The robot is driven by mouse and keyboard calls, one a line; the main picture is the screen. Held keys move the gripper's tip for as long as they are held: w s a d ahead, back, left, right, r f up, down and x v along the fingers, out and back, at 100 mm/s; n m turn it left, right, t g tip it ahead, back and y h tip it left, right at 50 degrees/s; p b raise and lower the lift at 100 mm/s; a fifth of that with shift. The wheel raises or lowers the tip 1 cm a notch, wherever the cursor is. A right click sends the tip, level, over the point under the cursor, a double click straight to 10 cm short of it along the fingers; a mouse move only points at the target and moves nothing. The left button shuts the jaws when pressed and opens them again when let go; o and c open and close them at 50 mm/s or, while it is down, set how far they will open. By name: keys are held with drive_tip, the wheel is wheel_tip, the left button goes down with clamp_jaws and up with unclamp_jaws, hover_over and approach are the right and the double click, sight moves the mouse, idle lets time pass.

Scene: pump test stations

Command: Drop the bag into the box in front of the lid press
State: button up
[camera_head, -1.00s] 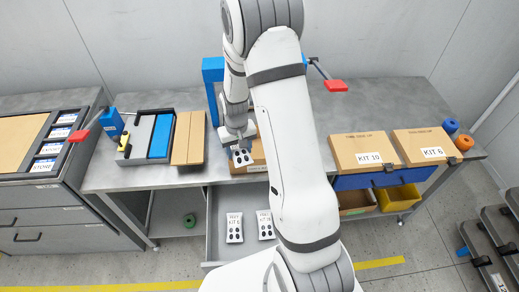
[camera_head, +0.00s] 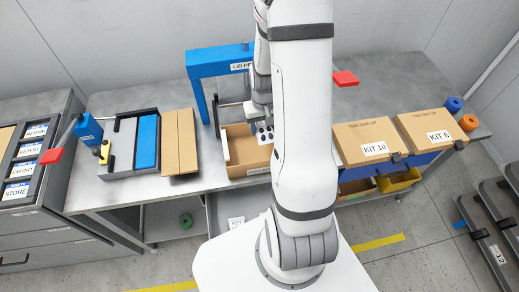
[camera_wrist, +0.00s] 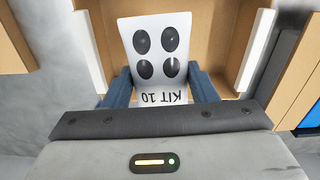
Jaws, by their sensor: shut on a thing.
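The bag, white with dark round shapes and the print KIT 10 (camera_wrist: 158,62), is held between the blue fingers of my gripper (camera_wrist: 160,88) in the wrist view. In the head view the bag (camera_head: 264,132) hangs over the open cardboard box (camera_head: 240,149). The box stands on the bench in front of the blue lid press (camera_head: 200,62). Behind the bag in the wrist view lies the brown inside of the box (camera_wrist: 215,25). My gripper is shut on the bag. My arm hides the right part of the box and of the press.
Two closed boxes, KIT 10 (camera_head: 366,139) and KIT 6 (camera_head: 431,130), stand to the right. A flat brown carton (camera_head: 179,140) and a grey tray (camera_head: 126,140) lie to the left. An open drawer (camera_head: 222,208) is below the bench, partly hidden by my base.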

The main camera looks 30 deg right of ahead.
drive_tip(key=shift+f+b, duration=1.05)
drive_tip(key=shift+f, duration=0.9)
drive_tip(key=o, duration=1.1)
drive_tip(key=shift+r+b, duration=0.45)
drive_tip(key=shift+r, duration=3.5)
